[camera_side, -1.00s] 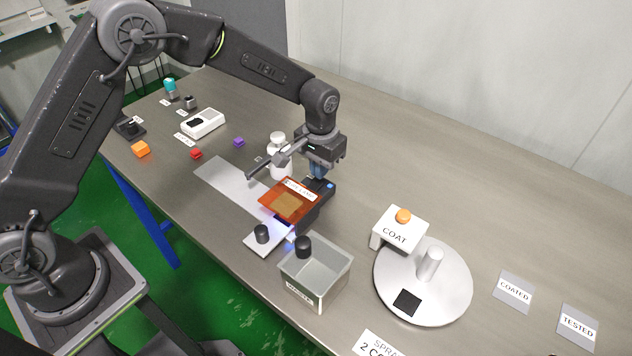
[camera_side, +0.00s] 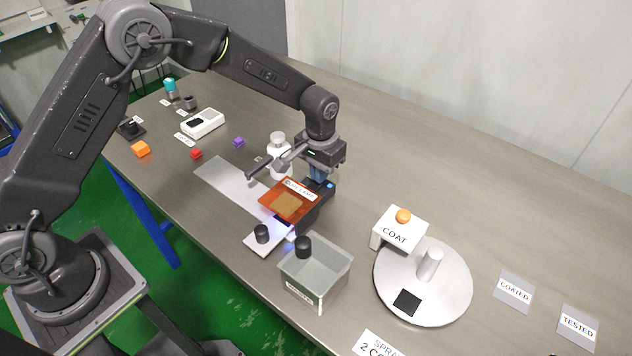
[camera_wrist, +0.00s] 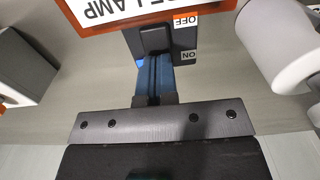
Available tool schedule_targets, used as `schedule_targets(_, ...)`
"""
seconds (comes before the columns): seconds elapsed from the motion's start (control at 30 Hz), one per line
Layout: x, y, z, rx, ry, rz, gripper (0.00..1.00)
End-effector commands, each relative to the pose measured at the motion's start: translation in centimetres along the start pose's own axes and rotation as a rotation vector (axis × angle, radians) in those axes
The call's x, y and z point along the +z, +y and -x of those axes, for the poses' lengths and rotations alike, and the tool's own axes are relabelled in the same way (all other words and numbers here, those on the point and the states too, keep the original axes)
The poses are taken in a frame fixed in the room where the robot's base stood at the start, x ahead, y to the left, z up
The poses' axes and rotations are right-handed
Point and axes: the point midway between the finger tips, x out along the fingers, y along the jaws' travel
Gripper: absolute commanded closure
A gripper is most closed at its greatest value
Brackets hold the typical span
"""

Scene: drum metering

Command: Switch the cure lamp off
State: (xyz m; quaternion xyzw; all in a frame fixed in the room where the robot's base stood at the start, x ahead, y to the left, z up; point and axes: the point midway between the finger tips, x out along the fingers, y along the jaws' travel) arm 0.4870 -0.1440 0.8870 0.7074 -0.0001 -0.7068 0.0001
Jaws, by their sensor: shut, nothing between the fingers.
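The cure lamp (camera_side: 290,190) has an orange hood with a white label and a dark body behind it. A blue-violet glow shows on the pale plate under the hood. In the wrist view the hood's orange edge (camera_wrist: 180,22) is at the top. In the side view my gripper (camera_side: 318,174) is over the lamp's rear body.
A white bottle (camera_side: 279,150) stands close to my gripper. A clear bin (camera_side: 318,283) with a black knobbed piece and a turntable (camera_side: 450,300) with the COAT box (camera_side: 396,236) lie right. Small blocks and devices are at the far left. The back right table is clear.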

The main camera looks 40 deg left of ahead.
Motion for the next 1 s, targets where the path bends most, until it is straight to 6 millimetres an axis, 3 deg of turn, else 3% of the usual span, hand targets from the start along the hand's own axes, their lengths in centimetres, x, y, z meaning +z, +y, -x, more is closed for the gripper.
schedule_targets(0.43, 0.0, 0.0, -0.3, 0.0, -0.001, 0.0, 1.0)
schedule_targets(1.0, 0.0, 0.0, 4.1, 0.0, 0.001, 0.0, 1.0)
